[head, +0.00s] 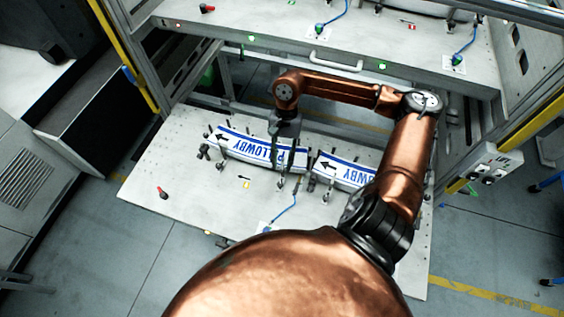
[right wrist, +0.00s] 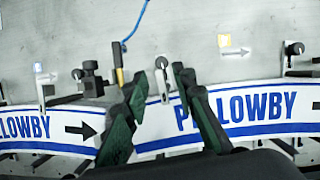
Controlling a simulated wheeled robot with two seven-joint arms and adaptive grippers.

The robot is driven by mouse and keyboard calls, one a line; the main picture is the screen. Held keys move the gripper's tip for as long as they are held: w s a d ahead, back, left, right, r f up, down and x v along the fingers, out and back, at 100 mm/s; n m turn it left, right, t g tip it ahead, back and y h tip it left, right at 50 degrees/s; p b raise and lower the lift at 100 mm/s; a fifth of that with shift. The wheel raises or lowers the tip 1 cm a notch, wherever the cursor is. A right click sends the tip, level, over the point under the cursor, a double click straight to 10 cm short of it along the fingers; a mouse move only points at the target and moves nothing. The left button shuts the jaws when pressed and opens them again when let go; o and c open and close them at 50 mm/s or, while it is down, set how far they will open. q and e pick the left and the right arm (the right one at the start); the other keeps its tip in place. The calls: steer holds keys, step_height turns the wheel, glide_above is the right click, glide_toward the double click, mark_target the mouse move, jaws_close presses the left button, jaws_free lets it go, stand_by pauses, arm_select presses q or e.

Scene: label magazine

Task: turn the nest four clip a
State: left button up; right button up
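Two curved PILLOWBY label panels lie on the grey table (head: 150,180): a left panel (head: 245,148) and a right panel (head: 340,172). Small metal clips with dark round knobs stand along their edges. In the right wrist view one clip (right wrist: 162,78) stands between my right gripper's fingertips (right wrist: 158,72), over the panel's edge; contact is not visible. Another clip (right wrist: 292,52) is at right and one (right wrist: 42,88) at left. No readable mark shows which is nest four clip a. My right gripper (head: 285,163) is open above the left panel. My left gripper is out of view.
A black clamp block (right wrist: 90,80) stands left of the fingers. A blue cable (head: 292,208) lies in front of the panels. A red-tipped part (head: 162,192) is at the table's left. A raised shelf (head: 340,45) with a handle stands behind.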

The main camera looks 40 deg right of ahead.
steer(key=v, duration=1.1)
steer(key=shift+r, duration=0.15)
